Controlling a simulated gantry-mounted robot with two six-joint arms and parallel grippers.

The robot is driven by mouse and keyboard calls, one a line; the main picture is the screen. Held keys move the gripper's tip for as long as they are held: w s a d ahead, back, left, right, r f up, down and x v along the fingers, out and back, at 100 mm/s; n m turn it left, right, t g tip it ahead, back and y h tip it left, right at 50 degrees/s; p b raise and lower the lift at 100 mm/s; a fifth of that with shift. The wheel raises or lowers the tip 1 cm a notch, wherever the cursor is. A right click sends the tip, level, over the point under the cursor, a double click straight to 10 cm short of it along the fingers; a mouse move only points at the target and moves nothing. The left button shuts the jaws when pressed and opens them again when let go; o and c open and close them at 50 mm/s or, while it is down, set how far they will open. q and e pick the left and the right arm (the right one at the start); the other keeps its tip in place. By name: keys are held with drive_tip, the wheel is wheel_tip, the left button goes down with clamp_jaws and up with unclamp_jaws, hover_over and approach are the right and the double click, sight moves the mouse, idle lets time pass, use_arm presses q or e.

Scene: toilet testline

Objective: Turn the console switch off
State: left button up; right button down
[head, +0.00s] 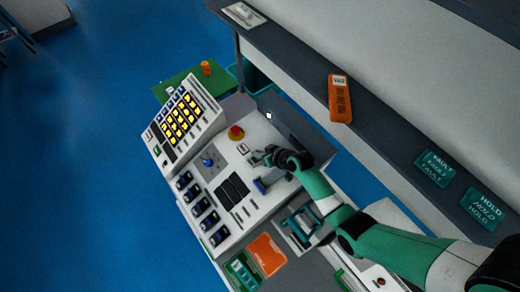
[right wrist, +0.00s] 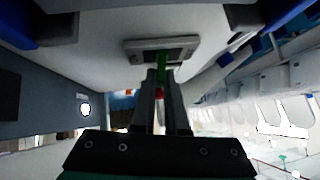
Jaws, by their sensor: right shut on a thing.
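The console (head: 222,170) stands in the middle of the head view, with a light sloped top. My right gripper (head: 257,157) reaches over it from the right. In the right wrist view, the two fingers (right wrist: 161,92) are close together on the console switch, whose green lever (right wrist: 161,69) shows at their tips. The lever comes out of a grey rectangular switch plate (right wrist: 160,46). The fingers hide part of the lever, and I cannot tell which position it is in. My left gripper is not in view.
A red emergency button (head: 236,132), a blue-knobbed joystick (head: 208,161) and a blue T-shaped lever (head: 261,186) surround the gripper. Lit yellow buttons (head: 181,123) fill the raised panel. An orange handheld device (head: 340,98) lies on the dark shelf at the right.

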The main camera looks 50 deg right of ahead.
drive_tip(key=shift+w+a+r+n+h+p, duration=0.1)
drive_tip(key=shift+a+n+h+p, duration=0.3)
drive_tip(key=shift+h, duration=0.3)
drive_tip(key=shift+a+f+n+h+b, duration=0.2)
drive_tip(key=shift+a+n+h+b, duration=0.15)
drive_tip(key=shift+h, duration=0.35)
drive_tip(key=shift+w+a+f+n+g+h+b, duration=0.15)
drive_tip(key=shift+n+h+b, duration=0.1)
drive_tip(key=shift+h+b, duration=0.25)
drive_tip(key=shift+s+a+f+n+g+h+b, duration=0.1)
drive_tip(key=shift+n+g+h+b, duration=0.1)
drive_tip(key=shift+h+b, duration=0.25)
drive_tip(key=shift+a+n+h+b, duration=0.2)
drive_tip(key=shift+n+h+b, duration=0.2)
drive_tip(key=shift+h+b, duration=0.45)
drive_tip(key=c, duration=0.9)
unclamp_jaws()
drive_tip(key=shift+c, duration=0.2)
drive_tip(key=shift+r, duration=0.1)
